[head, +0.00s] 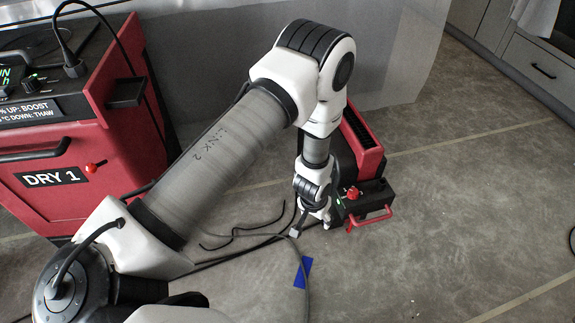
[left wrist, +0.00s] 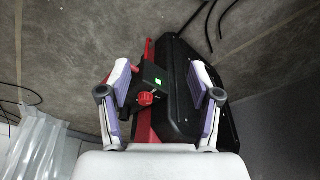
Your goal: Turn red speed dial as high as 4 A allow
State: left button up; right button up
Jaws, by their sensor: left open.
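The red speed dial (head: 352,192) sits on the black control end of a small red-and-black machine (head: 362,150) on the floor. My left gripper (head: 318,212) is beside that end, just left of the dial. In the left wrist view, the gripper (left wrist: 168,80) is open, with nothing held between its fingers. The dial (left wrist: 147,98) shows between the fingers, nearer the left one, beside a small green-lit display (left wrist: 145,82). Whether a finger touches the machine cannot be told. The display's figures are too small to read. My right gripper is not in view.
A red handle (head: 372,218) sticks out in front of the small machine. A large red machine labelled DRY 1 (head: 90,190) stands at the left. Grey and black cables (head: 245,235) and blue tape (head: 302,272) lie on the floor. The floor at right is mostly clear.

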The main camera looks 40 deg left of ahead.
pick_arm(q)
jog(key=s+r+p, duration=0.3)
jog(key=s, duration=0.3)
jog(key=s+a+r+g+p, duration=0.1)
jog(key=s+r+p, duration=0.1)
jog(key=s+p, duration=0.2)
jog(key=shift+s+r, duration=0.4)
jog(key=shift+s, duration=0.75)
